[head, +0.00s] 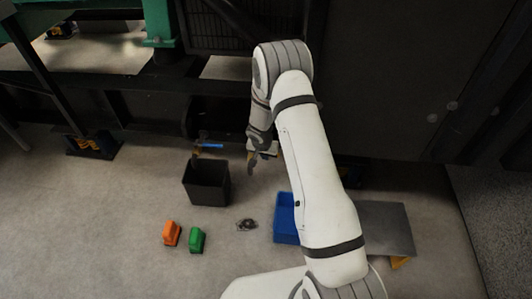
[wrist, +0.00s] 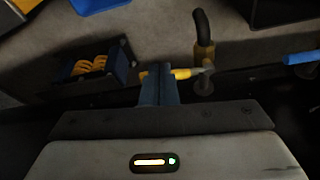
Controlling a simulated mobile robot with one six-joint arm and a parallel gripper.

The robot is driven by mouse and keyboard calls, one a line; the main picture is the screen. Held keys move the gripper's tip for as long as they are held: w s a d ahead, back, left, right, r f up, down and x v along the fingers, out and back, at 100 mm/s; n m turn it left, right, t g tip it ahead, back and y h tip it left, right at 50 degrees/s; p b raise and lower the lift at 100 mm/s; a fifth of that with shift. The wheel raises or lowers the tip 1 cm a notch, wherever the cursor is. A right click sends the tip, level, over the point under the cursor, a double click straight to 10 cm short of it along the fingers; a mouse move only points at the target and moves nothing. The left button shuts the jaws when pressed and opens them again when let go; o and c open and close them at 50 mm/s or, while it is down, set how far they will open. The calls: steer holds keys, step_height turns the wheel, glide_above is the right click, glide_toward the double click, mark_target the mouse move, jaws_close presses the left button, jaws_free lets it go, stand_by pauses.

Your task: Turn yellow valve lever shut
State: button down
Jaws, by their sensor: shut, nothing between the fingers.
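The yellow valve lever (wrist: 181,74) shows in the wrist view, just beyond my fingertips. Its right end meets a short upright valve fitting (wrist: 204,80) on a dark pipe. My gripper (wrist: 159,72) is shut and empty, its fingers overlapping the lever's left part in the picture. I cannot tell whether they touch it. In the head view my gripper (head: 251,165) hangs low beside the dark machine frame, and my arm hides most of the lever's surroundings.
A blue lever (wrist: 302,57) lies to the right in the wrist view and also shows in the head view (head: 210,146). A spring mount (wrist: 90,67) stands left. On the floor are a black bin (head: 206,184), a blue bin (head: 286,220), and orange (head: 171,233) and green (head: 197,240) objects.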

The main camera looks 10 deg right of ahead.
steer(key=w+d+f, duration=0.2)
steer(key=w+f, duration=0.3)
steer(key=f, duration=0.1)
steer(key=shift+d, duration=0.25)
steer(key=shift+w+d+r+b, duration=0.1)
steer(key=shift+w+d+b, duration=0.45)
steer(key=shift+b, duration=0.4)
